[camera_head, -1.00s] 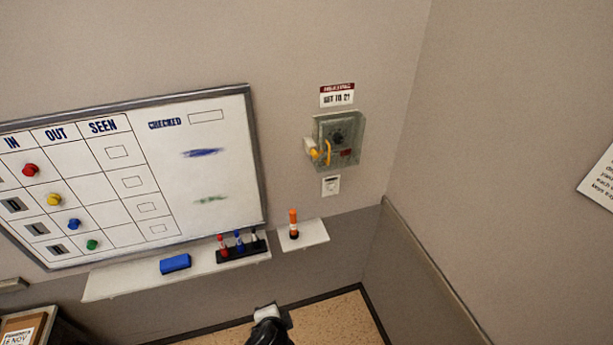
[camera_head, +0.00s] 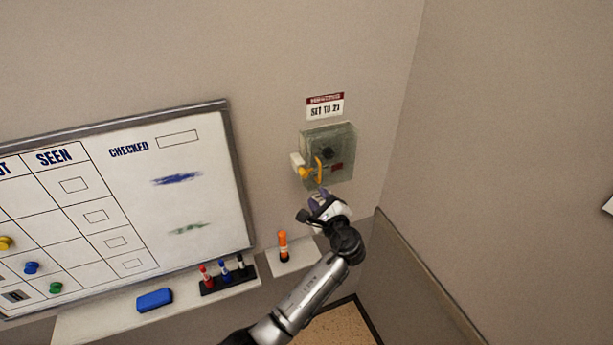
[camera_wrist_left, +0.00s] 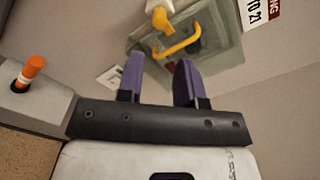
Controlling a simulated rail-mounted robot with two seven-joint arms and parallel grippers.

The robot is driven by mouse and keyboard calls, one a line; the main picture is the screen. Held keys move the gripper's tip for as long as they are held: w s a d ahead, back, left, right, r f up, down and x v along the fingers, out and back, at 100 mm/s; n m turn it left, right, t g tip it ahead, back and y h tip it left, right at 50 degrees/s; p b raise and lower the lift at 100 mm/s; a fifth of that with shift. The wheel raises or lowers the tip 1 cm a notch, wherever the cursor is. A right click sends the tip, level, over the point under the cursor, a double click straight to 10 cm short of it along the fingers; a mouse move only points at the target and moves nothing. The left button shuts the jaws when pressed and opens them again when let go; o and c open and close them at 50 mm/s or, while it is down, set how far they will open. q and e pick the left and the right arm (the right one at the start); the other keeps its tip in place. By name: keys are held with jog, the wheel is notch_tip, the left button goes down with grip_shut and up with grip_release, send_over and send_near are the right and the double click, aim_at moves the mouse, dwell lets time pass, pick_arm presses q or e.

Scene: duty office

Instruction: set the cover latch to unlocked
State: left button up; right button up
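A clear greenish cover (camera_head: 341,143) sits over a control box on the wall, with a dark round knob (camera_head: 326,152) showing through it. A yellow handle (camera_head: 318,171) is on the cover's front, and a yellow latch piece on a white block (camera_head: 298,162) sits at its left edge. In the left wrist view the yellow handle (camera_wrist_left: 181,41) and the yellow latch piece (camera_wrist_left: 160,17) lie just beyond the fingertips. My left gripper (camera_wrist_left: 160,70) is open and empty, its purple fingers apart, just below the cover in the head view (camera_head: 320,195). My right gripper is not in view.
A sign (camera_head: 325,106) reading "SET TO 21" is above the box. Below are a small shelf with an orange marker (camera_head: 283,246) and a whiteboard tray with markers and a blue eraser (camera_head: 154,299). A wall corner is close on the right.

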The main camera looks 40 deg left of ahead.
aim_at(306, 176)
pick_arm(q)
jog(key=p+x, duration=0.2)
jog(key=x, duration=0.7)
jog(key=shift+w+a, duration=0.25)
jog(key=shift+a, duration=0.05)
jog(key=shift+c, duration=0.2)
grip_shut()
